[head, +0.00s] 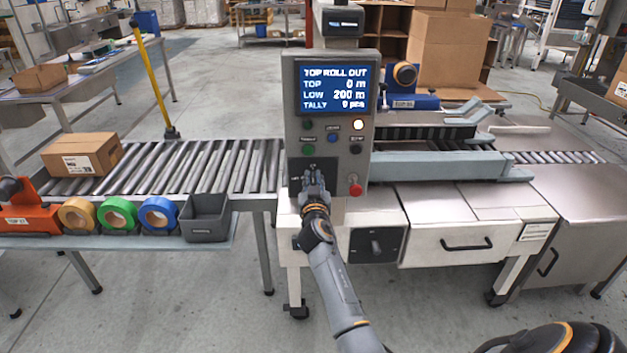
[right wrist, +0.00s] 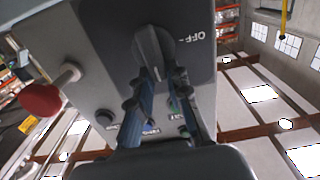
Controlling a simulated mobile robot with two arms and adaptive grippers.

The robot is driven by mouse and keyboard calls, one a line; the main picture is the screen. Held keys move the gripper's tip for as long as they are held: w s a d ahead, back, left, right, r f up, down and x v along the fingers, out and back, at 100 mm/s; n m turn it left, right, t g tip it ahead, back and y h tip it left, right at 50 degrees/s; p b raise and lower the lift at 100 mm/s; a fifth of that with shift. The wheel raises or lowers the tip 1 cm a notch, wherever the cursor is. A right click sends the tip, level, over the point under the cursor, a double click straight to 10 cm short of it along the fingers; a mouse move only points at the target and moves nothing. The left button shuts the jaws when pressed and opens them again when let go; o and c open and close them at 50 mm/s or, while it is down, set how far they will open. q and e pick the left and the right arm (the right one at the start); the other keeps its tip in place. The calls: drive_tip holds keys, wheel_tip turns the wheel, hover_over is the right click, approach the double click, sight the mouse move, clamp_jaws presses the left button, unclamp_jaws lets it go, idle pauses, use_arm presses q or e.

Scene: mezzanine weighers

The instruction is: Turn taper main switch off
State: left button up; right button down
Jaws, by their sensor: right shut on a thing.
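A black rotary switch knob (right wrist: 153,48) sits on a dark plate (head: 327,165) low on the panel's left side. In the right wrist view the label "OFF" shows to the right of the knob. My right gripper (head: 313,183) reaches up to the panel, and its fingers (right wrist: 165,90) are shut on the knob. The gripper hides most of the knob in the head view. A second rotary switch (head: 376,246) is on a black plate lower down on the machine front. My left gripper is not in view.
A red mushroom button (head: 355,189) sticks out just right of the gripper; it also shows in the right wrist view (right wrist: 42,99). Several small buttons (head: 332,139) sit above. Tape rolls (head: 117,214) and a grey bin (head: 205,217) line the left shelf.

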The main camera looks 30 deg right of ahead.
drive_tip(key=shift+w+a+f+n+b, duration=0.2)
drive_tip(key=shift+a+f+n+b, duration=0.2)
drive_tip(key=shift+n, duration=2.5)
drive_tip(key=shift+w+a+f+n+b, duration=0.25)
drive_tip(key=shift+f+n+b, duration=0.15)
drive_tip(key=shift+n, duration=2.5)
drive_tip(key=shift+w+a+f+n+b, duration=0.2)
drive_tip(key=shift+a+f+n+b, duration=0.2)
drive_tip(key=shift+n, duration=2.5)
drive_tip(key=c, duration=1.3)
unclamp_jaws()
drive_tip(key=v, duration=1.2)
drive_tip(key=shift+f, duration=0.1)
